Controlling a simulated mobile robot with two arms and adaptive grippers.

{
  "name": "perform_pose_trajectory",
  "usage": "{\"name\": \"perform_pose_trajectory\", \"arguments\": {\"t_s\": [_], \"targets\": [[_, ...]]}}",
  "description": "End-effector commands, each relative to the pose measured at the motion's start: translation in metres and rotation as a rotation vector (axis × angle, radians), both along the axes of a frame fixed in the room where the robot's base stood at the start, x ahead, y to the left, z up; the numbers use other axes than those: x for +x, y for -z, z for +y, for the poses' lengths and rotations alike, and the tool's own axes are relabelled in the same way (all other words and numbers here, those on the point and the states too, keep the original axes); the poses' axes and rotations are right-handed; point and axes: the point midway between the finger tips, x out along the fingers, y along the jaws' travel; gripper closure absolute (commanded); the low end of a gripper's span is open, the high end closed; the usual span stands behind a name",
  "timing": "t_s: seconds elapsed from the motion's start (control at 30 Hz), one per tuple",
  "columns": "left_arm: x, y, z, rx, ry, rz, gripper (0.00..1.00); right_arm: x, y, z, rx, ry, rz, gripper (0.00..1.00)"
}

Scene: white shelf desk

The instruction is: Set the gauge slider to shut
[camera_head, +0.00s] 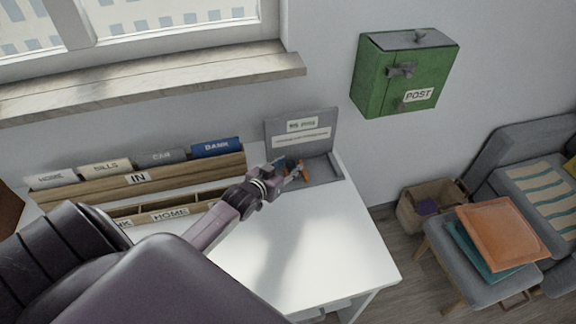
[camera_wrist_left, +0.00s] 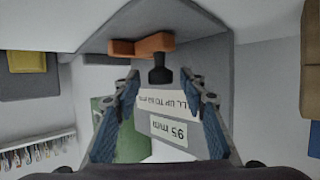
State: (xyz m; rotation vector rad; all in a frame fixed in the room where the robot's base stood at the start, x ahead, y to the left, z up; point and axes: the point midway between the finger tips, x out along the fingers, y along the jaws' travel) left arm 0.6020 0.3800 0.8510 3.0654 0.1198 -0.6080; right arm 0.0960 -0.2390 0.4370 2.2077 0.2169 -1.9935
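The gauge (camera_head: 318,172) is a grey tray with an upright back plate that bears labels. It stands at the back right corner of the white desk. Its orange slider (camera_head: 304,170) stands in the tray. In the left wrist view the orange slider (camera_wrist_left: 140,46) shows at the top with a dark knob (camera_wrist_left: 160,74) below it. My left gripper (camera_head: 288,171) is at the gauge, beside the slider. In the wrist view the left gripper (camera_wrist_left: 160,84) has its fingers apart, with the knob between the tips. I cannot tell whether they touch it. My right gripper is out of view.
A wooden file rack (camera_head: 140,178) with labelled folders stands left of the gauge. A green post box (camera_head: 390,85) hangs on the wall at the upper right. The front right of the desk (camera_head: 300,250) is clear. A stool (camera_head: 470,262) with cushions stands on the floor at right.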

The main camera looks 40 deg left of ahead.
Motion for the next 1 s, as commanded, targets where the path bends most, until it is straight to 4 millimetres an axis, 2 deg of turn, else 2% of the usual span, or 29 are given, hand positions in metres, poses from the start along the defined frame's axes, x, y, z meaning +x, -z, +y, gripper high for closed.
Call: {"name": "perform_pose_trajectory", "arguments": {"t_s": [0.17,0.5,0.53,0.8,1.0], "targets": [[0.0,0.0,0.0,0.0,0.0,0.0,0.61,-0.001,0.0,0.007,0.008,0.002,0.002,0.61],[0.0,0.0,0.0,0.0,0.0,0.001,0.98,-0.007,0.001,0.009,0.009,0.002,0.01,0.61],[0.0,0.0,0.0,0.0,0.0,0.001,1.0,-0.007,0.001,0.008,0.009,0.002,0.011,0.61],[0.001,0.0,-0.001,-0.001,0.0,0.0,1.0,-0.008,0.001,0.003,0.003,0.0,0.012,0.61],[0.026,0.0,-0.022,-0.005,-0.002,-0.003,1.0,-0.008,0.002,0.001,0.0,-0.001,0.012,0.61]]}}
